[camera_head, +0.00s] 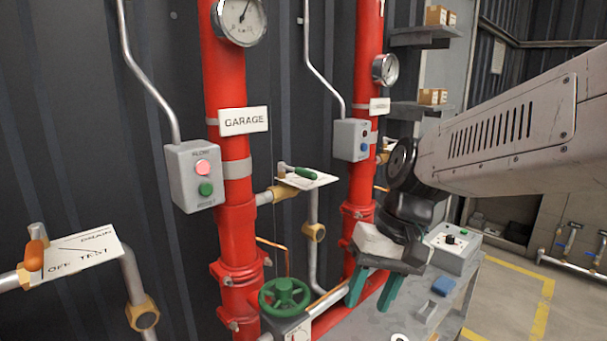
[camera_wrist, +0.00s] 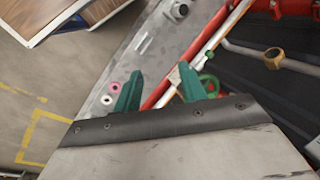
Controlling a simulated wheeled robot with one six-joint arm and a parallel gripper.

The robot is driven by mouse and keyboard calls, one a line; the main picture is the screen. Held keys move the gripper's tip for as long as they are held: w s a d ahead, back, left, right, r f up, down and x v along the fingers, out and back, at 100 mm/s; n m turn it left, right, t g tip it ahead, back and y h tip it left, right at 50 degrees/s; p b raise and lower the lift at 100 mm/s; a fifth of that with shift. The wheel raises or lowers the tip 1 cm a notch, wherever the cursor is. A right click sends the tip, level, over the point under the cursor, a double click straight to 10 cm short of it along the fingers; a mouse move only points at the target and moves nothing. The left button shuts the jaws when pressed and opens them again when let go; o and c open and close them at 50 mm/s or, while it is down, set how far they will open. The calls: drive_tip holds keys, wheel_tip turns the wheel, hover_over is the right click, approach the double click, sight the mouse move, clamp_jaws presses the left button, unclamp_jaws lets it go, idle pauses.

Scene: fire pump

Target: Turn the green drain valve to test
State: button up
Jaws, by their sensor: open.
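The green drain valve handle (camera_head: 304,173) is a small lever at a white plate (camera_head: 318,182) on the pipe between the two red risers. The lettering on that plate is too small to read here. The lever lies across the plate's upper edge, pointing right. My gripper (camera_head: 374,290) is open and empty, with green fingers pointing down, below and to the right of the lever and clear of it. In the wrist view my gripper (camera_wrist: 160,76) shows two separated fingers with nothing between them. I cannot make out the lever in that view.
A green handwheel (camera_head: 284,297) stands left of my gripper. A left plate (camera_head: 80,253) reads DRAIN, OFF, TEST and has an orange lever (camera_head: 35,255). Red risers (camera_head: 227,150), switch boxes (camera_head: 195,175) and a grey bench (camera_head: 365,322) crowd the area. Open floor lies right.

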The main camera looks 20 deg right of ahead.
drive_tip(key=w+r+m+t+y, duration=0.1)
drive_tip(key=w+t+y, duration=0.25)
drive_tip(key=w, duration=0.65)
drive_tip(key=t+y, duration=0.3)
drive_tip(key=t, duration=0.6)
approach(306, 174)
drive_tip(key=w, duration=0.3)
drive_tip(key=shift+g, duration=0.25)
drive_tip(key=x, duration=0.8)
drive_tip(key=shift+a+f, duration=0.2)
clamp_jaws()
